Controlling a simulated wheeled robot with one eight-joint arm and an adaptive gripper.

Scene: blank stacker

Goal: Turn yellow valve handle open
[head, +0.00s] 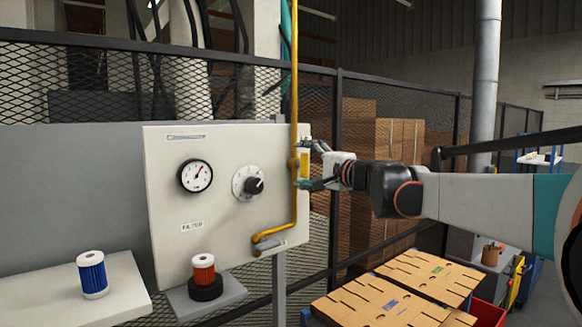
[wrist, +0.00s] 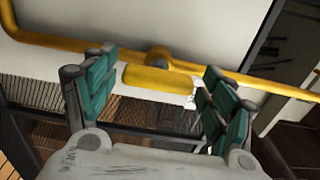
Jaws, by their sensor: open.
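The yellow valve handle (head: 304,166) sits on the yellow pipe (head: 294,85) at the right edge of the white panel. In the head view the handle stands upright, in line with the pipe. In the wrist view the handle (wrist: 158,78) lies along the pipe (wrist: 215,75), between and beyond the fingertips. My gripper (head: 315,166) reaches in from the right beside the handle. In the wrist view my gripper (wrist: 155,95) shows two teal-padded fingers spread wide, with nothing held. I cannot tell whether either finger touches the handle.
The white panel (head: 220,210) carries a gauge (head: 195,176) and a black knob (head: 254,185). An orange filter (head: 204,270) is below it, and a blue filter (head: 92,274) stands on a ledge at left. A mesh fence (head: 337,140) and flat cardboard blanks (head: 430,275) are near my arm.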

